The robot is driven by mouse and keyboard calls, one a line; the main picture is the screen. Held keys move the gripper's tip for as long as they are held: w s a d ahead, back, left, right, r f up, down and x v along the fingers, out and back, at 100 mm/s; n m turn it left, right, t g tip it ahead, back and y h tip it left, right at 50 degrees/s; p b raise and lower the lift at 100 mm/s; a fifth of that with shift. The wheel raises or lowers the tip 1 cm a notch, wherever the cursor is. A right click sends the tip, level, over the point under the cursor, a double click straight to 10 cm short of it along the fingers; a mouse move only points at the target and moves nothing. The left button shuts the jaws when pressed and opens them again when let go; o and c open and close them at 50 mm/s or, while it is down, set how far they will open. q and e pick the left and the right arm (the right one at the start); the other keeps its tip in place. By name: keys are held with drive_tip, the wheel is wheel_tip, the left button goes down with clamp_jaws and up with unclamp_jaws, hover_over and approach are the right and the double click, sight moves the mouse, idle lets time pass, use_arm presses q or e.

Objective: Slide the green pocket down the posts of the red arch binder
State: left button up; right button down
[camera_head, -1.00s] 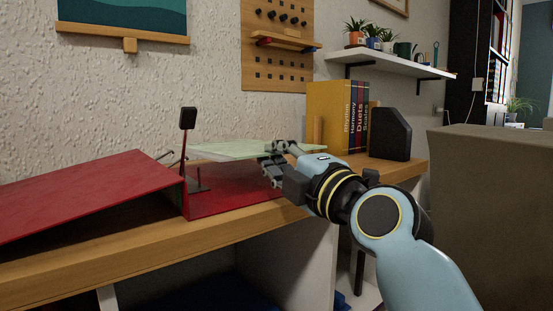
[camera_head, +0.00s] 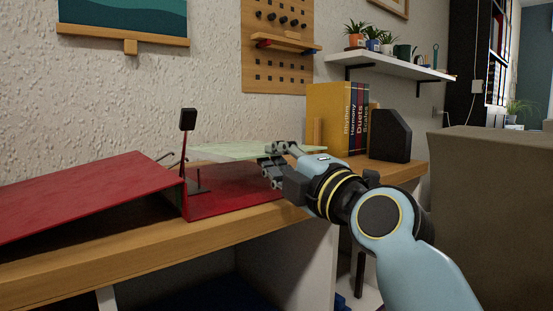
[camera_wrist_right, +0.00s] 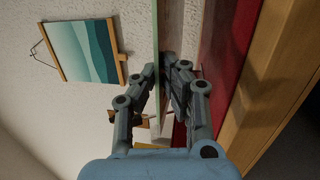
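The green pocket (camera_head: 240,151) is a thin translucent sheet, roughly level above the binder's red inner cover. My right gripper (camera_head: 268,165) is shut on its near edge. In the right wrist view the pocket shows nearly edge-on as a green strip (camera_wrist_right: 155,30) running to the fingertips (camera_wrist_right: 166,68). The red arch binder (camera_head: 235,190) lies open on the desk, its other cover (camera_head: 85,192) sloping up at left. The lever (camera_head: 188,120) with a black tip stands upright, with thin metal posts (camera_head: 178,160) beside it. I cannot tell whether the pocket touches the posts. My left gripper is out of view.
The binder lies on a wooden desk (camera_head: 235,232) against a white wall. A large brown block-shaped thing (camera_head: 490,210) stands at the right.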

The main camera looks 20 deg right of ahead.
sight(275, 198)
use_arm(q)
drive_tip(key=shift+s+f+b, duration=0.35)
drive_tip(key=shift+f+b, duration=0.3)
drive_tip(key=shift+b, duration=0.05)
use_arm(e)
drive_tip(key=shift+f, duration=0.45)
idle(0.8)
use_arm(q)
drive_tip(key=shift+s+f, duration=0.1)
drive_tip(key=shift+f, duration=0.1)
use_arm(e)
drive_tip(key=shift+r, duration=0.1)
idle(1.3)
